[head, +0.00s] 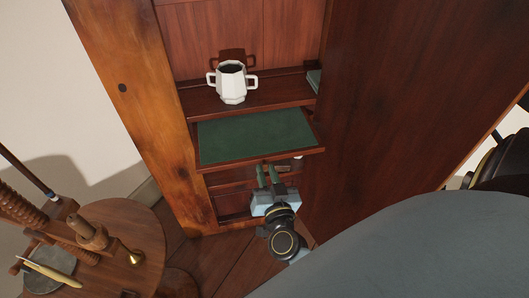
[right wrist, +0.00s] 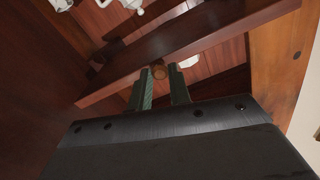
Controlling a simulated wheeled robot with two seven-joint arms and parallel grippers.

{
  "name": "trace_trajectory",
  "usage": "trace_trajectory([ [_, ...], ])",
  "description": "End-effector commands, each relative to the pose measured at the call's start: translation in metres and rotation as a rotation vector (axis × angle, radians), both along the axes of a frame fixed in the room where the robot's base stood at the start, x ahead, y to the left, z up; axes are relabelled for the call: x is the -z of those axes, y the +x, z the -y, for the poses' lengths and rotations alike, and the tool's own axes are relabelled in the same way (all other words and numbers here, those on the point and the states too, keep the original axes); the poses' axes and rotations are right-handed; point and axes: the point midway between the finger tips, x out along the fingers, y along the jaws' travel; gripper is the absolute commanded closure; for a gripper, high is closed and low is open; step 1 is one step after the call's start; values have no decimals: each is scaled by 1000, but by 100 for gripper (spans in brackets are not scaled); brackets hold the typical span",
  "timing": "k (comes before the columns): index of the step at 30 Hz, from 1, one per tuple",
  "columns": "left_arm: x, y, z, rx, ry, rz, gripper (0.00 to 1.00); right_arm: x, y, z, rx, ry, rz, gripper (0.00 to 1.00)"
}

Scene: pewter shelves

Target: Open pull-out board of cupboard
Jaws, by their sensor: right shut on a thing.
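The pull-out board (head: 255,135) has a green top in a reddish-brown wooden frame. It sits in the cupboard (head: 170,120) below a shelf and juts out of the front, with much of its green top showing. My right gripper (head: 268,174) is at the board's front edge, its green fingers pointing towards it. In the right wrist view, the board's edge (right wrist: 190,45) crosses slantwise, and a small round wooden knob (right wrist: 158,71) shows at the tips of my right gripper (right wrist: 160,82), which is shut on it. My left gripper is not in view.
A white two-handled cup (head: 231,84) stands on the shelf (head: 275,94) above the board. A round wooden table (head: 140,240) with a wooden screw device stands at the lower left. The cupboard's large dark side panel (head: 400,90) fills the right. Open compartments lie under the board.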

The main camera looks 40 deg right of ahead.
Motion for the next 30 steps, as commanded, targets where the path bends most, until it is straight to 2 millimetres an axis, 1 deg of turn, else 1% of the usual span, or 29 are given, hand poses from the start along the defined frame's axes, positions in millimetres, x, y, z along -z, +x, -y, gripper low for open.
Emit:
trace_trajectory([
  [11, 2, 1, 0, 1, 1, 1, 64, 0, -2, -1, -1, -1, 0, 100],
  [12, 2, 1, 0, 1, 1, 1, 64, 0, -2, -1, 0, -1, 0, 80],
  [17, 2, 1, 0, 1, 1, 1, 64, 0, -2, -1, 0, -1, 0, 59],
  [26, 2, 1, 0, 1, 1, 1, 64, 0, -3, -1, 0, -1, -1, 59],
  [30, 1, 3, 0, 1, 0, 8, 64, 0, -16, -6, -1, -2, -4, 59],
])
